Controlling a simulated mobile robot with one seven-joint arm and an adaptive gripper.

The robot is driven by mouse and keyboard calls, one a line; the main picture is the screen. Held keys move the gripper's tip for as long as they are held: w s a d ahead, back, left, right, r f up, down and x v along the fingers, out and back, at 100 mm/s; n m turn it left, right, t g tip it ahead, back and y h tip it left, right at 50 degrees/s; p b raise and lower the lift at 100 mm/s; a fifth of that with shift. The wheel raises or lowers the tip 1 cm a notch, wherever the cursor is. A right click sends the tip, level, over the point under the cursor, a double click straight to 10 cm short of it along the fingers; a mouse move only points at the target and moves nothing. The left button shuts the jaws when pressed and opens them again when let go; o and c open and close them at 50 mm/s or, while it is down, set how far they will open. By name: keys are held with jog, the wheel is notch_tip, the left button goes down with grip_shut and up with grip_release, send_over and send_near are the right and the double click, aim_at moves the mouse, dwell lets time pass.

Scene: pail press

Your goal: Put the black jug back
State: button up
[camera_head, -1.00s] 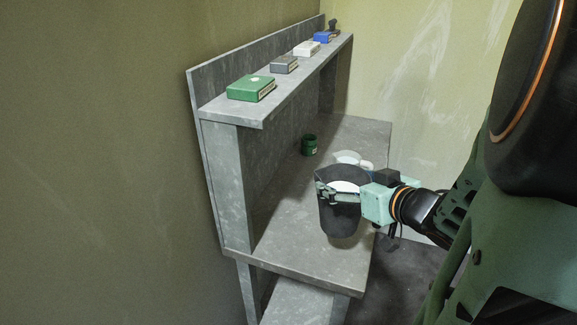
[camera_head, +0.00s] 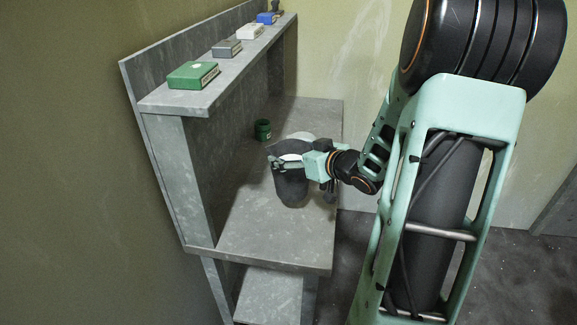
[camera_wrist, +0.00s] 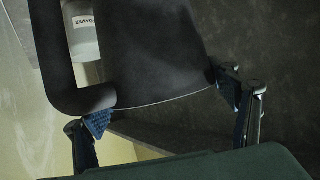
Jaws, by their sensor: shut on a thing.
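The black jug (camera_head: 291,188) is at the middle of the grey bench top (camera_head: 245,238) in the head view. White shows inside its mouth. My gripper (camera_head: 284,162) is shut on the jug near its rim, from the right. In the wrist view the jug (camera_wrist: 160,50) fills the middle, with its handle on the left, and my fingers (camera_wrist: 168,108) grip its two sides. I cannot tell whether the jug's base touches the bench top.
A green jar (camera_head: 263,130) stands behind the jug. A pale vessel labelled "FOAMER" (camera_wrist: 84,40) is beside it, mostly hidden in the head view. The upper shelf holds a green box (camera_head: 192,75), a grey box (camera_head: 226,48), a white box (camera_head: 251,31) and a blue box (camera_head: 267,17). The bench's front is clear.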

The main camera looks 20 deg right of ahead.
jog(key=shift+w+d+f+b, duration=0.15)
jog(key=shift+w+f, duration=0.4)
jog(key=shift+f, duration=0.55)
jog(key=shift+w+d+f+b, duration=0.15)
jog(key=shift+w+f, duration=0.35)
jog(key=shift+f, duration=0.55)
jog(key=shift+w+d+f+b, duration=0.15)
jog(key=shift+w+f, duration=0.4)
jog(key=shift+f, duration=0.55)
jog(key=shift+f, duration=0.2)
jog(key=o, duration=2.1)
jog(key=shift+s+f, duration=0.1)
jog(key=shift+d+r, duration=0.1)
jog(key=shift+r, duration=0.2)
jog(key=v, duration=1.2)
jog(key=shift+f+p, duration=0.15)
jog(key=shift+p, duration=0.25)
